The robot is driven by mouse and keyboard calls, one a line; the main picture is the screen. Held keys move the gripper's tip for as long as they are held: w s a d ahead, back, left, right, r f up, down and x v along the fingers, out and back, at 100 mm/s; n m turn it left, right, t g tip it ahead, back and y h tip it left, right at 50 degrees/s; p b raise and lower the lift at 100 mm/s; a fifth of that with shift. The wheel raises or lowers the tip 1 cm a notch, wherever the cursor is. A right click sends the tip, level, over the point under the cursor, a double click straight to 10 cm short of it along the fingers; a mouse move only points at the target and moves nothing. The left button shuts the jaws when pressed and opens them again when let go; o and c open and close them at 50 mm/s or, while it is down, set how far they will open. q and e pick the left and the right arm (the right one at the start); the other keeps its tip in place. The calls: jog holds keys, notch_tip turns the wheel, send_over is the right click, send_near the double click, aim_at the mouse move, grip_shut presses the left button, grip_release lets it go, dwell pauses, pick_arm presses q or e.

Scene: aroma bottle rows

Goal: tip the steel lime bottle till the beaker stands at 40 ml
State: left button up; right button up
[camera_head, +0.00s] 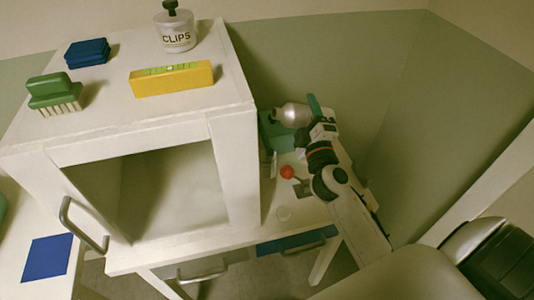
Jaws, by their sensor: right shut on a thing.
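My right gripper (316,122) is shut on a steel bottle (292,115) and holds it beside the white cabinet, near the back wall. The bottle lies well over on its side, with its narrower end to the left. A green piece (314,103) shows at its right end; I cannot tell if it is part of the bottle. A small, pale, round clear thing (283,213) stands on the white table nearer to me; it may be the beaker, but no marks or liquid level can be read. No stream shows. My left gripper is out of view.
A teal box-like thing (276,134) is below the bottle, and a red ball (287,172) is on the table. The white cabinet (235,110) blocks the left side; a clips jar (175,32), yellow level (171,79), green brush (53,93) and blue block (87,52) are on top.

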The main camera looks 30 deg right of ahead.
jog(key=shift+r+n, duration=0.1)
jog(key=shift+n, duration=0.2)
jog(key=shift+a+f+n+b, duration=0.15)
jog(key=shift+f+n+b, duration=0.45)
jog(key=shift+f+b, duration=0.3)
dwell(2.4)
jog(key=r+m+p, duration=0.1)
jog(key=m, duration=0.1)
jog(key=shift+r+m, duration=0.1)
jog(key=shift+m, duration=0.3)
jog(key=shift+m+h, duration=0.3)
jog(key=shift+m, duration=0.1)
jog(key=shift+g, duration=0.3)
jog(key=m+p, duration=0.1)
jog(key=r+m, duration=0.1)
jog(key=shift+w+a+r+m+h+p, duration=0.1)
jog(key=shift+a+r+m+h+p, duration=0.1)
jog(key=shift+m+h+p, duration=0.15)
jog(key=m, duration=0.2)
jog(key=a+m+g+p, duration=0.1)
jog(key=shift+w+r+m, duration=0.1)
jog(key=shift+r+m, duration=0.25)
jog(key=shift+r, duration=0.05)
jog(key=shift+d+f, duration=0.1)
